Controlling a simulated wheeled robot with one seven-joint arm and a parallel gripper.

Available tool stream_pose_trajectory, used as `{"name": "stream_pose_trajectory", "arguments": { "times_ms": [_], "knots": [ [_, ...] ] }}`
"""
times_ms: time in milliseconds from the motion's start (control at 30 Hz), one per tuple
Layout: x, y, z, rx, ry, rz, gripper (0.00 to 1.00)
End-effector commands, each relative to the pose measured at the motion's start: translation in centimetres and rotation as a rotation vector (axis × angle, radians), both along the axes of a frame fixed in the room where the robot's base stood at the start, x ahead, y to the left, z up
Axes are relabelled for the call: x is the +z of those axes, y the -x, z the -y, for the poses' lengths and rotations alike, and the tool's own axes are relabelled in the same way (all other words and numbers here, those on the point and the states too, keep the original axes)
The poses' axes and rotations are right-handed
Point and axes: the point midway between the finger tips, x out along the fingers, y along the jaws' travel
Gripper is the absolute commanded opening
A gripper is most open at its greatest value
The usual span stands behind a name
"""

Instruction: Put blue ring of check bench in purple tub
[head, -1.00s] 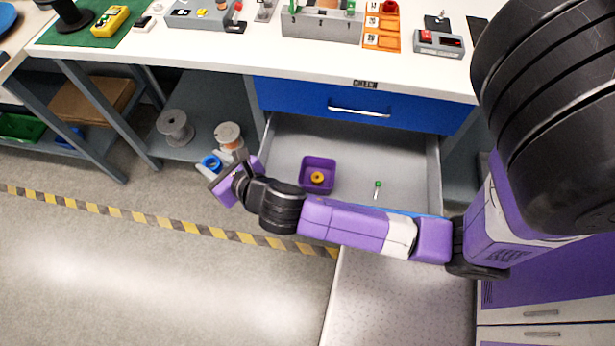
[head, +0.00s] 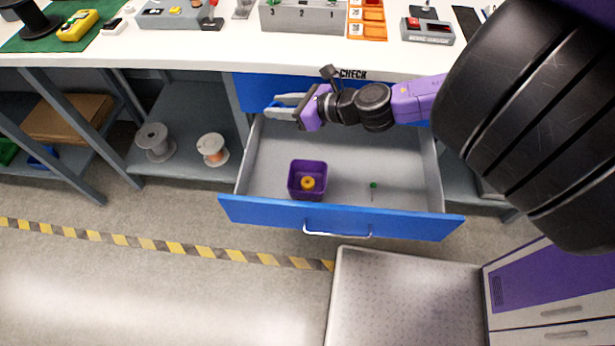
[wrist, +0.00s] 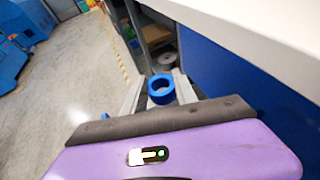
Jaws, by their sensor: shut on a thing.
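My gripper (head: 286,106) is shut on the blue ring (wrist: 161,88), which sits between the fingertips in the wrist view. In the head view the ring is mostly hidden behind the fingers, with a little blue showing. The gripper is above the back left part of the open drawer, close under the bench top's front edge. The purple tub (head: 307,194) stands in the drawer, below and a little right of the gripper. A yellow-orange ring (head: 308,183) lies in the tub.
The open blue drawer (head: 400,225) of the check bench also holds a small green-headed pin (head: 373,190). The white bench top (head: 300,62) overhangs the drawer's back. Spools (head: 212,149) stand on the shelf at left. The drawer's right half is mostly clear.

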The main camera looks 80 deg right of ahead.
Motion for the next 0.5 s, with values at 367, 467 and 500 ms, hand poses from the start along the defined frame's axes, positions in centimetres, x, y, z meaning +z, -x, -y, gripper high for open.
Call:
{"name": "stream_pose_trajectory", "arguments": {
  "times_ms": [367,467,500],
  "knots": [
    [-1.0,2.4,0.5,0.131,0.000,0.000,0.00],
    [-1.4,3.1,0.4,0.157,-0.002,0.002,0.00],
    [-1.6,3.4,0.4,0.167,-0.003,0.004,0.00]
  ]
}}
